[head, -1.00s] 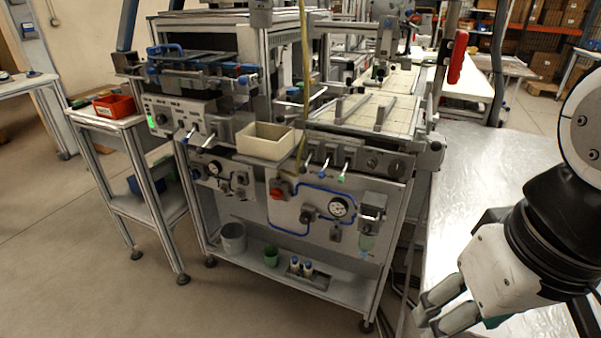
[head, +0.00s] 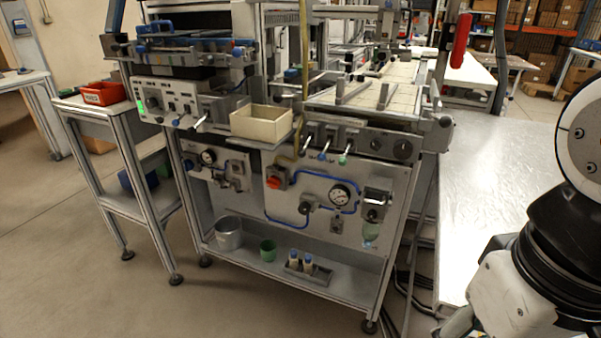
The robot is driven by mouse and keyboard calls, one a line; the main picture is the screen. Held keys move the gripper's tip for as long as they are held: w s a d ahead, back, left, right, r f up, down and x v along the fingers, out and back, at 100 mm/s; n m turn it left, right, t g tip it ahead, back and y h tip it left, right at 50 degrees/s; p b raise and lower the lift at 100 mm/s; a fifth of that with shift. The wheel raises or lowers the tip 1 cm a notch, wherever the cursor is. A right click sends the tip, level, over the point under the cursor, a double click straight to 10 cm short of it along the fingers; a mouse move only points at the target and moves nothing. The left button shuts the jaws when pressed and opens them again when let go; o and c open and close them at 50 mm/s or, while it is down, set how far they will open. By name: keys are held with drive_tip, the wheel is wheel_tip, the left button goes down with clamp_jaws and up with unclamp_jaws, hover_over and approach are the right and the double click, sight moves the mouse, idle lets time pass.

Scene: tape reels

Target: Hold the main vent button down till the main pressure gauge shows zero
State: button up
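The larger round pressure gauge (head: 340,195) sits on the right part of the panel on the machine's front, joined to blue tubing. Its needle is too small to read. A smaller gauge (head: 208,157) is on the left panel. A grey valve block (head: 308,207) sits left of the larger gauge, and a small grey fitting (head: 335,224) is below it. I cannot tell which part is the main vent button. My gripper (head: 456,322) is at the lower right, well apart from the panel. Its fingers are mostly cut off by the frame edge, so its opening is unclear.
A red knob (head: 276,180) is on the panel, with a cream bin (head: 261,123) above it. A lower shelf holds a grey bucket (head: 228,234), a green cup (head: 268,250) and small bottles. A metal-topped table (head: 490,190) stands at right. Floor is clear in front.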

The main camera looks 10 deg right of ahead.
clamp_jaws()
idle(1.1)
